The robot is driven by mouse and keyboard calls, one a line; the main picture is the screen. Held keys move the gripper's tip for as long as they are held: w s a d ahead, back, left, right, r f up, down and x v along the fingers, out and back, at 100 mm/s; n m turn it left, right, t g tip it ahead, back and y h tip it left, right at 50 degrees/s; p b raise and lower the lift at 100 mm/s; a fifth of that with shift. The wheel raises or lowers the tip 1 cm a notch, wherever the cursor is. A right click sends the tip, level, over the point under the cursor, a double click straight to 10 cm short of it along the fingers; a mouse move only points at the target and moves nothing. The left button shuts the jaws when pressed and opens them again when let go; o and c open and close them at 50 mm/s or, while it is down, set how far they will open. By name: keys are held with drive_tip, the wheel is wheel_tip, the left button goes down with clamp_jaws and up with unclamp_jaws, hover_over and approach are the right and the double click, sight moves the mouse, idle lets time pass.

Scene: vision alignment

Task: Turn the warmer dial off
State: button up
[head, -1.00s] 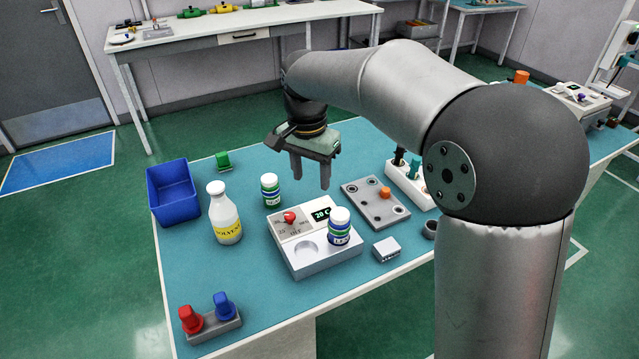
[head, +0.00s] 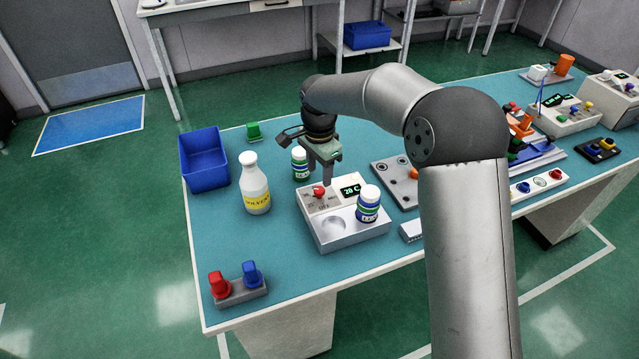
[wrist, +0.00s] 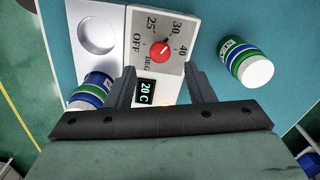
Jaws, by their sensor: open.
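The warmer (head: 345,237) is a white box on the teal table, with a red dial (head: 319,192) and a lit display reading 20 C (head: 350,190). In the wrist view the dial (wrist: 160,50) has a white mark pointing to the upper right, toward the 30 and 40 labels; OFF is printed to its left. My gripper (head: 326,180) is over the warmer's back part, close to the dial. In the wrist view my open gripper (wrist: 158,72) has one finger on each side of the display, with the dial just beyond the tips. Contact cannot be told.
A labelled bottle (head: 368,205) stands on the warmer's right side, beside an empty round recess (head: 334,228). Another bottle (head: 300,164) stands just behind the warmer. A solvent bottle (head: 254,185) and blue bin (head: 205,160) are left. A grey plate (head: 385,172) lies right.

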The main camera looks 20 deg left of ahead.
sight(319, 190)
wheel_tip(319, 190, down, 6)
drive_tip(key=shift+r, duration=0.1)
drive_tip(key=c, duration=1)
